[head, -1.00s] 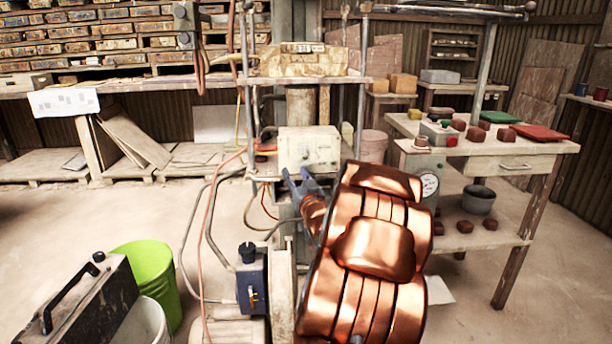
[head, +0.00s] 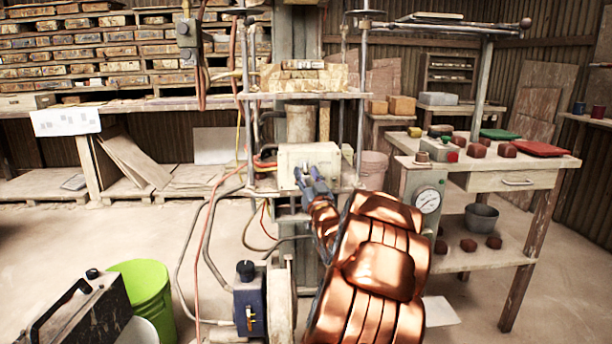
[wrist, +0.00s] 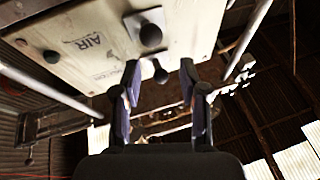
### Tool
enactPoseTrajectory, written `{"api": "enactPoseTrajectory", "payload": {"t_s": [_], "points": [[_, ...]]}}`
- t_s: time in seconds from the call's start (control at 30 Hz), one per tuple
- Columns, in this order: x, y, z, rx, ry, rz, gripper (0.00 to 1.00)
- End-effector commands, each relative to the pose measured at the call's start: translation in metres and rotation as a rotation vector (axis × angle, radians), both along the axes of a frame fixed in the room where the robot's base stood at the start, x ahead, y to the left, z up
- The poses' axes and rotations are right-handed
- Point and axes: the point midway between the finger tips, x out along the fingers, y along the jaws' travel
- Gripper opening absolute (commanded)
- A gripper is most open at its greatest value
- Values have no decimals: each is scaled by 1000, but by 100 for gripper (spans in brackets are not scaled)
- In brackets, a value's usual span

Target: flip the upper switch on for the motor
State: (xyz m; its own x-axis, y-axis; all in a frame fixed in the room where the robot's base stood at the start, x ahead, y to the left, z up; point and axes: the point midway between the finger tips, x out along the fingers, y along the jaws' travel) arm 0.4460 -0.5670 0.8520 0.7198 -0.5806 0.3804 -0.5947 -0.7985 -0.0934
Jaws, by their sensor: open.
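A cream control box (head: 297,155) is fixed to the press, and my gripper (head: 305,172) is at its lower front in the head view. In the wrist view the box (wrist: 95,50) bears the printed word AIR and a partly legible second label. A dark switch (wrist: 150,35) on a square plate stands on its face, and a round black knob (wrist: 51,57) is at the left. A small dark knob-ended part (wrist: 160,72) appears between the fingertips of my gripper (wrist: 159,82). The fingers are apart and hold nothing; contact cannot be told.
A blue motor-like unit (head: 248,300) with hoses sits low left of my arm. A green bucket (head: 147,290) stands at the left. A workbench (head: 475,160) with a pressure gauge (head: 428,200) stands at the right. Vertical press rods flank the control box.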

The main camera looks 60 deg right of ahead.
Motion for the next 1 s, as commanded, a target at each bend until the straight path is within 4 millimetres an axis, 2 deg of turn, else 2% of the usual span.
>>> {"api": "enactPoseTrajectory", "payload": {"t_s": [0.47,0.9,1.0], "points": [[6,-6,5,-1,0,-1,43],[6,-6,4,0,0,-1,0],[6,-6,4,-1,-1,-2,0]]}}
